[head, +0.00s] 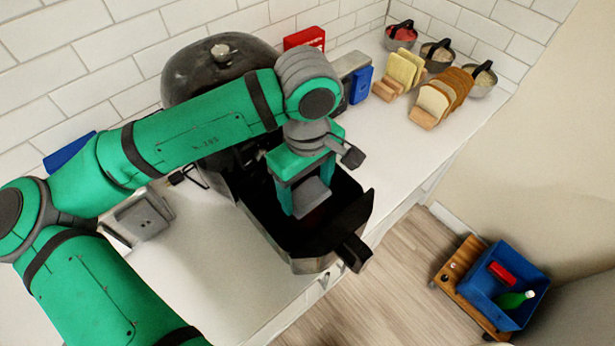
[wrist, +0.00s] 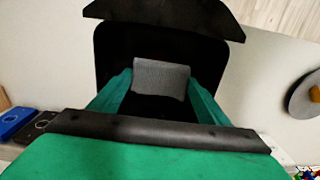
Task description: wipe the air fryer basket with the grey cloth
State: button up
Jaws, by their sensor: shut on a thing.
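The black air fryer (head: 215,75) stands on the counter with its basket (head: 352,215) pulled out toward the front edge. My gripper (head: 304,198) reaches down into the basket and is shut on the grey cloth (head: 311,196). In the wrist view the grey cloth (wrist: 161,79) sits between the two green fingers, with the dark inside of the basket (wrist: 110,55) around it. The cloth's lower edge is against a very dark background, so I cannot tell if it touches the basket floor.
Bread slices (head: 443,96) in a wooden rack and several small bowls (head: 438,52) stand at the back right. A blue crate (head: 515,318) is on a wooden cart on the floor.

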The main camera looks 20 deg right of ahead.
aim_at(294, 227)
jog(key=shift+w+d+f, duration=0.1)
jog(key=shift+f, duration=3.9)
jog(key=shift+f, duration=0.4)
jog(key=shift+d, duration=0.1)
jog(key=shift+w+d, duration=0.35)
jog(key=shift+d, duration=0.55)
jog(key=shift+w+d, duration=0.3)
jog(key=shift+d, duration=0.55)
jog(key=shift+s+a+f, duration=0.1)
jog(key=shift+s+a, duration=0.35)
jog(key=shift+a, duration=0.85)
jog(key=shift+s+a, duration=0.5)
jog(key=shift+a, duration=0.75)
jog(key=shift+s+a+f, duration=0.1)
jog(key=shift+s+a, duration=0.35)
jog(key=shift+a, duration=0.85)
jog(key=shift+w+d+r, duration=0.1)
jog(key=shift+w+d, duration=0.35)
jog(key=shift+d, duration=0.85)
jog(key=shift+w+d+r, duration=0.1)
jog(key=shift+w+d, duration=0.4)
jog(key=shift+d, duration=0.75)
jog(key=shift+w+d, duration=0.45)
jog(key=shift+d, duration=0.85)
jog(key=shift+c, duration=0.4)
jog(key=shift+a, duration=0.1)
